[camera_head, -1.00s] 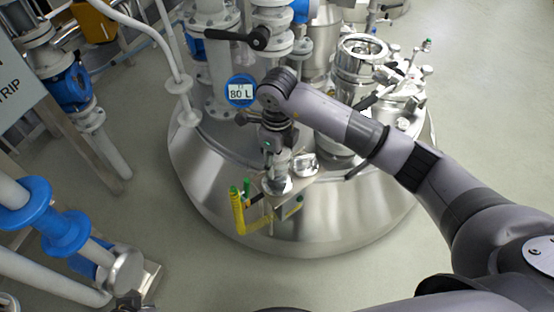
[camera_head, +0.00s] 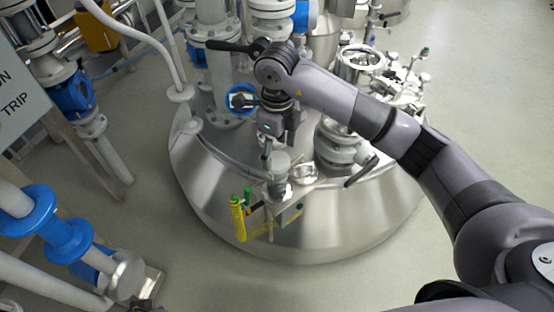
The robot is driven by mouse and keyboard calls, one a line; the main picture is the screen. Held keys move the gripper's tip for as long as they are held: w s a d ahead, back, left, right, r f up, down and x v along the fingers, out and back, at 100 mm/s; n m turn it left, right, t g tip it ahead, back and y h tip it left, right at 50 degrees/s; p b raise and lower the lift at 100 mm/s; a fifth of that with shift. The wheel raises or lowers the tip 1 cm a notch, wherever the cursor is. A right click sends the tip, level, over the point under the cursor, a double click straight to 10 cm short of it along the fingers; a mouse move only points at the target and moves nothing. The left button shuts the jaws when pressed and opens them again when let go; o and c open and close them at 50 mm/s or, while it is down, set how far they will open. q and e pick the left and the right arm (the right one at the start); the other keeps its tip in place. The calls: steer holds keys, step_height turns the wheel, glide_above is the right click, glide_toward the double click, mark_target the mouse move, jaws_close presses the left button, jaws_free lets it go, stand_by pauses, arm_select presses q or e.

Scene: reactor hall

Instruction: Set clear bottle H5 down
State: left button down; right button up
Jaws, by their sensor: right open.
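The clear bottle H5 (camera_head: 279,168) looks like a small translucent cylinder standing upright over a small metal shelf (camera_head: 287,212) on the side of the steel vessel. My right gripper (camera_head: 267,152) points down just above the bottle's top. Its jaws are open, and its fingers partly cover the upper end of the bottle. I cannot read a label on the bottle.
A yellow holder with green-topped pieces (camera_head: 238,215) is left of the bottle. A shiny metal cup (camera_head: 305,171) is close on its right. The domed steel vessel (camera_head: 340,235) carries pipes and valves behind. Blue-flanged pipes (camera_head: 65,235) stand at left. Open floor lies in front.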

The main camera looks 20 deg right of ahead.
arm_select(q)
steer(key=shift+s+x, duration=0.2)
steer(key=shift+x, duration=1.05)
arm_select(e)
steer(key=shift+r, duration=2.25)
